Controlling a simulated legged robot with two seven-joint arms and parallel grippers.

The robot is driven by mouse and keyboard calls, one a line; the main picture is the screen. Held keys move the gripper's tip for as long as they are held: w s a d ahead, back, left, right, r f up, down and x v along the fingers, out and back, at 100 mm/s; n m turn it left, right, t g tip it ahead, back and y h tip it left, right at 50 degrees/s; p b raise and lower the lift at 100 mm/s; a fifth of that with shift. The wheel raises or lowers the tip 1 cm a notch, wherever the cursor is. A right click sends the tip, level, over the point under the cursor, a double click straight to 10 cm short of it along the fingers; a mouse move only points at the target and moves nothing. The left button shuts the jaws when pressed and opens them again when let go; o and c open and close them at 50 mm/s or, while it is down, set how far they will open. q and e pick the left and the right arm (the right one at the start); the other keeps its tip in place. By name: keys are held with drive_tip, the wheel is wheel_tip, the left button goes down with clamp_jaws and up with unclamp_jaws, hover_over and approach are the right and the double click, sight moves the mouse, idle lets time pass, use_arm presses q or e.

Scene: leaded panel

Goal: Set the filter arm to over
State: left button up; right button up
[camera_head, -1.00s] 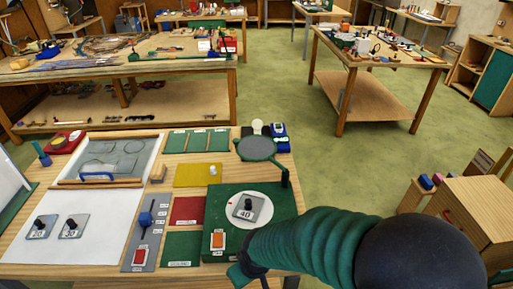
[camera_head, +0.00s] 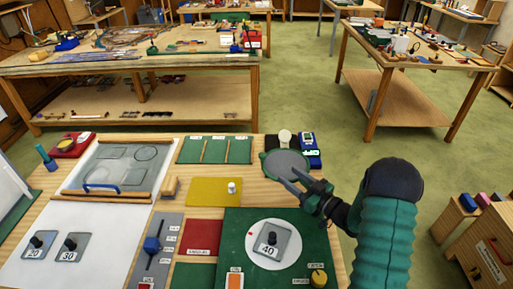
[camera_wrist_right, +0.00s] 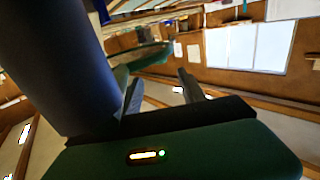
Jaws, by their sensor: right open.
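In the right wrist view, a green rounded edge (camera_wrist_right: 150,56), likely the disc, lies beyond the two parted fingers (camera_wrist_right: 160,82). A plate marked 40 (camera_head: 271,240) sits on the base's white circle. My left gripper is out of view.
A yellow knob (camera_head: 318,277) and an orange switch (camera_head: 234,281) are at the base's front. A blue device (camera_head: 306,143) stands behind the disc. A grey slider panel (camera_head: 158,245) and red mat (camera_head: 202,238) lie left.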

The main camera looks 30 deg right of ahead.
sight(264, 157)
drive_tip(key=w+a, duration=0.1)
drive_tip(key=w+a+r, duration=0.1)
drive_tip(key=shift+w+a+p, duration=0.25)
drive_tip(key=shift+a+p, duration=0.05)
drive_tip(key=shift+p, duration=0.05)
drive_tip(key=w, duration=0.4)
drive_tip(key=w+p, duration=0.1)
drive_tip(key=w, duration=0.3)
drive_tip(key=w+p, duration=0.1)
drive_tip(key=w, duration=0.3)
drive_tip(key=shift+a+f, duration=0.2)
drive_tip(key=shift+a, duration=0.2)
drive_tip(key=shift+w+a, duration=0.45)
drive_tip(key=shift+w, duration=0.15)
drive_tip(key=shift+w+a, duration=0.4)
drive_tip(key=shift+w, duration=0.2)
drive_tip(key=shift+s+d, duration=0.15)
drive_tip(key=c, duration=0.5)
drive_tip(key=shift+d+f, duration=0.15)
drive_tip(key=shift+d, duration=0.15)
clamp_jaws()
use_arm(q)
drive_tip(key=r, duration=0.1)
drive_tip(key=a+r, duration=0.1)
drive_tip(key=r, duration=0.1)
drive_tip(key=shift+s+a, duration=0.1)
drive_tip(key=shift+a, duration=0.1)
use_arm(e)
drive_tip(key=shift+a, duration=0.15)
